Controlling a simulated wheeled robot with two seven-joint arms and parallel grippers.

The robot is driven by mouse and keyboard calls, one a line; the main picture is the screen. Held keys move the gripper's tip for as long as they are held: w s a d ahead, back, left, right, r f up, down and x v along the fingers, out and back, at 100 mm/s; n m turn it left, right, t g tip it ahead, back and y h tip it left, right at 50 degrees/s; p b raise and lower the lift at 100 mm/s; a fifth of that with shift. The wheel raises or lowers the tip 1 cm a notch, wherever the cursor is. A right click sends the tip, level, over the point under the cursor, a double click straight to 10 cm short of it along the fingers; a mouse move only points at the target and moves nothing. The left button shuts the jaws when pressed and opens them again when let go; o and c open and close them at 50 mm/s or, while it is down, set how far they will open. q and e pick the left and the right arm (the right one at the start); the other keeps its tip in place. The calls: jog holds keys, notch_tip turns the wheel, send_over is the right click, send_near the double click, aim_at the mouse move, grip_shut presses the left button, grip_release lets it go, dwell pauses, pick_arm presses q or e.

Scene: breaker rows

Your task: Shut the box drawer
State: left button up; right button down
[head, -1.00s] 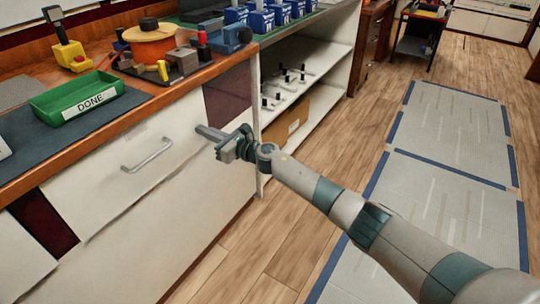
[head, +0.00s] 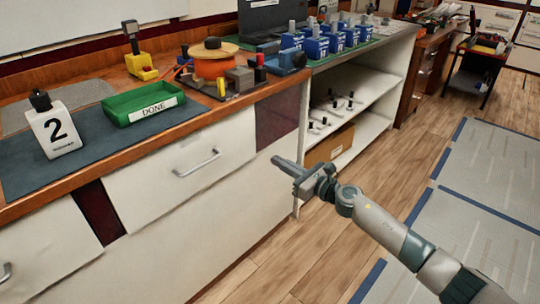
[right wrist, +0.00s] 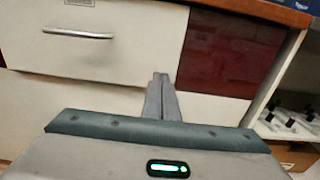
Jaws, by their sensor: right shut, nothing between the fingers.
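The drawer is a white front (head: 180,170) with a metal bar handle (head: 197,163), under the wooden counter. The handle also shows at upper left in the right wrist view (right wrist: 78,34). The front looks flush or nearly flush with the cabinet; I cannot tell if a small gap remains. My right gripper (head: 277,161) is shut and empty, to the right of the handle in the head view. It appears apart from the drawer front. In the right wrist view its closed fingers (right wrist: 160,78) point toward the cabinet, below and right of the handle. My left gripper is not in view.
Dark red panels (head: 278,117) flank the drawer. Open shelves (head: 375,85) stand to the right. The wooden floor (head: 262,270) in front is clear.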

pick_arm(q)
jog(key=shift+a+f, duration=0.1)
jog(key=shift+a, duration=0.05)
pick_arm(e)
jog(key=shift+v, duration=0.8)
jog(key=shift+f, duration=0.1)
